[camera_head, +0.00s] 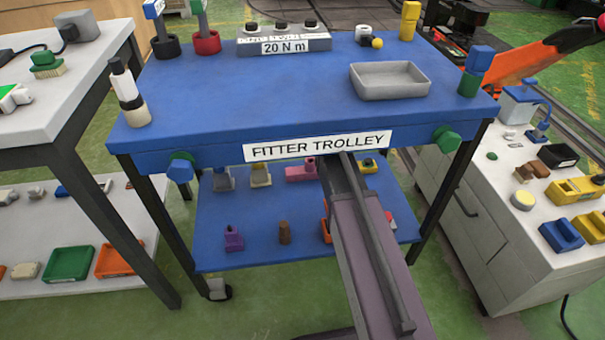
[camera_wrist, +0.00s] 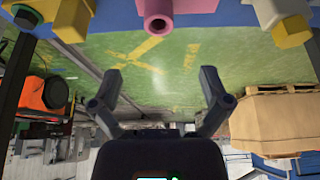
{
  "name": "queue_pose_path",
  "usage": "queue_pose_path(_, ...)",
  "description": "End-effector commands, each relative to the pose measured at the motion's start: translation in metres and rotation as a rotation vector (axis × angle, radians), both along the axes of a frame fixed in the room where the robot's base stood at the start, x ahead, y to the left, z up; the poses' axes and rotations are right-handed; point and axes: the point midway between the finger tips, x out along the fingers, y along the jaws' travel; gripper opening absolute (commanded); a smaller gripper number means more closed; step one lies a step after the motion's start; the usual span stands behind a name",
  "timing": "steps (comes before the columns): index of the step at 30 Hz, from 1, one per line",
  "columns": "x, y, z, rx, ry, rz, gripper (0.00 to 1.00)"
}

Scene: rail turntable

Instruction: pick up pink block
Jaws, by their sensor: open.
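The pink block (camera_head: 301,171) sits on the lower blue shelf (camera_head: 265,235) of the trolley, at the back, just left of my arm. In the wrist view a pink piece (camera_wrist: 157,17) with a round dark hole shows at the top middle, by the blue shelf edge (camera_wrist: 205,16). My gripper (camera_wrist: 161,75) is open, its two fingers spread wide with nothing between them. The pink piece lies beyond the fingertips, roughly centred between them and apart from them. In the head view my gripper is hidden under the trolley top (camera_head: 300,95).
A purple block (camera_head: 233,238) and a brown piece (camera_head: 284,232) stand near the lower shelf's front. The trolley top overhangs my arm. A side bench (camera_head: 530,230) stands at right.

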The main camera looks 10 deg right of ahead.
Motion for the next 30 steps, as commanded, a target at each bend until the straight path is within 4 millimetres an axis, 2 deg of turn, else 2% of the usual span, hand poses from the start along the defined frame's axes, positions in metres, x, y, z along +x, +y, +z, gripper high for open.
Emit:
queue_pose_path(21,0.025,0.002,-0.057,0.000,0.000,0.002,0.97)
queue_pose_path(30,0.032,0.002,-0.073,0.000,0.000,0.003,0.97)
